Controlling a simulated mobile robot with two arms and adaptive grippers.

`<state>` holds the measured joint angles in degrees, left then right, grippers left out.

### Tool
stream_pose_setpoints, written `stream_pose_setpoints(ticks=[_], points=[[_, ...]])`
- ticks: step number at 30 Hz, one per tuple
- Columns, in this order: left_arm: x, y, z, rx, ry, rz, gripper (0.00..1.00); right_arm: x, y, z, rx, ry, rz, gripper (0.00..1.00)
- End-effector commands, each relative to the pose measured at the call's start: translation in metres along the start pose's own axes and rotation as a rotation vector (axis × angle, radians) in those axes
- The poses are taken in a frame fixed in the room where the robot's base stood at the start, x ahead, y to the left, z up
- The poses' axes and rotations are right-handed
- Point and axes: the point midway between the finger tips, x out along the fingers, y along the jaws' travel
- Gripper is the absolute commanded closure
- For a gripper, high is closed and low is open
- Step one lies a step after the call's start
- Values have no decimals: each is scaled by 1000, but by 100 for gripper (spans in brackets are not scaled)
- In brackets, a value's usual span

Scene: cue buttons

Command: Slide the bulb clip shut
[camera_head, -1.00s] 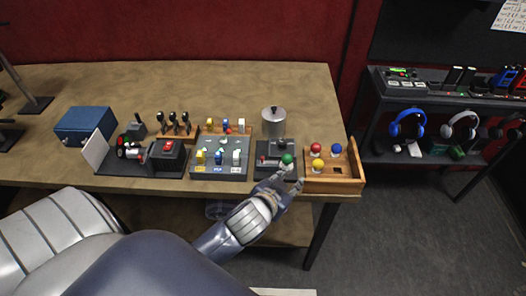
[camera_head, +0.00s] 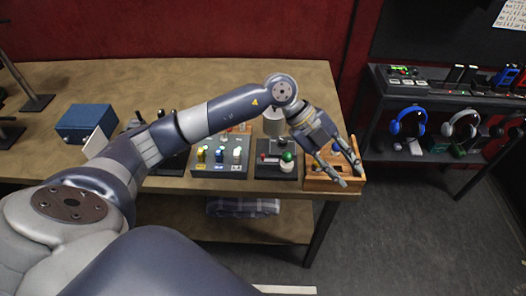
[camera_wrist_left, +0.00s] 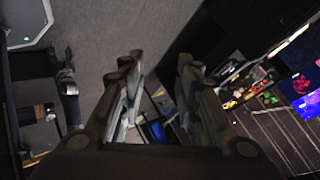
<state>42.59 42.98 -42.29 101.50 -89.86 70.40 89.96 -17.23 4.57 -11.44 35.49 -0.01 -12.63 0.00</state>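The green bulb (camera_head: 288,156) stands upright in a white socket at the right front of a dark fixture (camera_head: 268,172). A small red part (camera_head: 268,158) lies left of the bulb; I cannot tell whether it is the clip or how far the clip is slid. My left gripper (camera_head: 351,178) is to the right of the bulb, apart from it, over the wooden tray, pointing down to the right. Its fingers are spread and hold nothing visible. In the left wrist view the fingers (camera_wrist_left: 158,75) are also apart, with grey floor and the shelf beyond. My right gripper is not in view.
The wooden tray (camera_head: 357,178) is at the table's right end, its bulbs mostly hidden by my gripper. A silver canister (camera_head: 273,123) stands behind the fixture. A panel with coloured pegs (camera_head: 218,170) is to its left. A blue box (camera_head: 84,122) sits farther left.

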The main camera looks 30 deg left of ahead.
Motion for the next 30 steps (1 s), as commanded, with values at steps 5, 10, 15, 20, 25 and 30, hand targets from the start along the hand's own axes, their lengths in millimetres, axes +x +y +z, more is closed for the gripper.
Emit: stream_pose_setpoints(ticks=[5,10,15,20,25,30], points=[[-77,46,92,-187,-369,286,70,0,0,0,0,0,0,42],[-143,74,131,-357,-604,420,70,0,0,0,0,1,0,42],[-164,85,142,-420,-681,461,70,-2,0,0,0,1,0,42],[-151,96,150,-423,-679,464,70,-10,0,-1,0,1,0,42],[-128,113,166,-420,-677,464,70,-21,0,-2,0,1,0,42],[-107,128,180,-419,-677,462,70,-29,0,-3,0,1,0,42]])
